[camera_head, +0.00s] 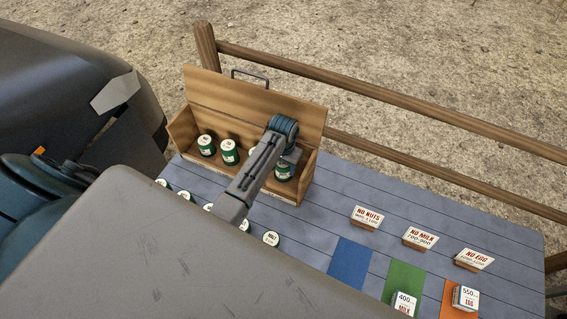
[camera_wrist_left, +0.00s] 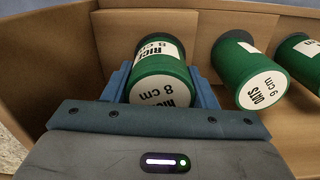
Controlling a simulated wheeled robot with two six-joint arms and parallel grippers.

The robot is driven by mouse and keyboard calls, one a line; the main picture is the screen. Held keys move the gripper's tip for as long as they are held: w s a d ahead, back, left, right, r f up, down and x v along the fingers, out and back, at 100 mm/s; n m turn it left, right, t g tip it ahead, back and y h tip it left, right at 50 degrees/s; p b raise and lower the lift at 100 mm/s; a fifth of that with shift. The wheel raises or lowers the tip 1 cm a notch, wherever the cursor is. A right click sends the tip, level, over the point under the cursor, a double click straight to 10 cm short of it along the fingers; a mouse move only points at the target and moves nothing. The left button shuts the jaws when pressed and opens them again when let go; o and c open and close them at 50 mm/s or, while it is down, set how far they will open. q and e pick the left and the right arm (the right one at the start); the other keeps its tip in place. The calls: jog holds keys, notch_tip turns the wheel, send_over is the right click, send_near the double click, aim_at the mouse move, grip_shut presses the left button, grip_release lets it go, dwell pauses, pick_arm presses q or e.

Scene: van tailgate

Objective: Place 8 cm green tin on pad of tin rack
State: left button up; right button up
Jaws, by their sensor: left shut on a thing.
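The 8 cm green tin, labelled RICE, (camera_wrist_left: 160,75) is between the blue fingers of my left gripper (camera_wrist_left: 163,92) in the left wrist view. In the head view the tin (camera_head: 285,173) is at the right end of the wooden tin rack (camera_head: 292,193), below my left gripper (camera_head: 290,157). The gripper is shut on the tin, which looks upright in the head view. Its base and any pad under it are hidden, so I cannot tell whether it touches the rack floor. My right gripper is not in view.
A 9 cm OATS tin (camera_wrist_left: 250,75) stands beside the held tin; other green tins (camera_head: 229,152) (camera_head: 206,145) stand farther left in the rack. Round labelled items (camera_head: 271,238) line the tailgate in front. Signs (camera_head: 368,217), coloured mats (camera_head: 350,262) and small boxes (camera_head: 465,298) lie to the right.

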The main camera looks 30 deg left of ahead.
pick_arm(q)
jog(key=shift+f, duration=0.15)
jog(key=o, duration=1)
jog(key=shift+o, duration=0.2)
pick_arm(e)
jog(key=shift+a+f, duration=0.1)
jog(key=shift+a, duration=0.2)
pick_arm(q)
jog(key=shift+r+b, duration=0.3)
jog(key=shift+r, duration=0.35)
notch_tip(320, 180, up, 8)
jog(key=b, duration=0.3)
jog(key=shift+r, duration=0.2)
jog(key=shift+r+p, duration=0.35)
jog(key=shift+r, duration=1)
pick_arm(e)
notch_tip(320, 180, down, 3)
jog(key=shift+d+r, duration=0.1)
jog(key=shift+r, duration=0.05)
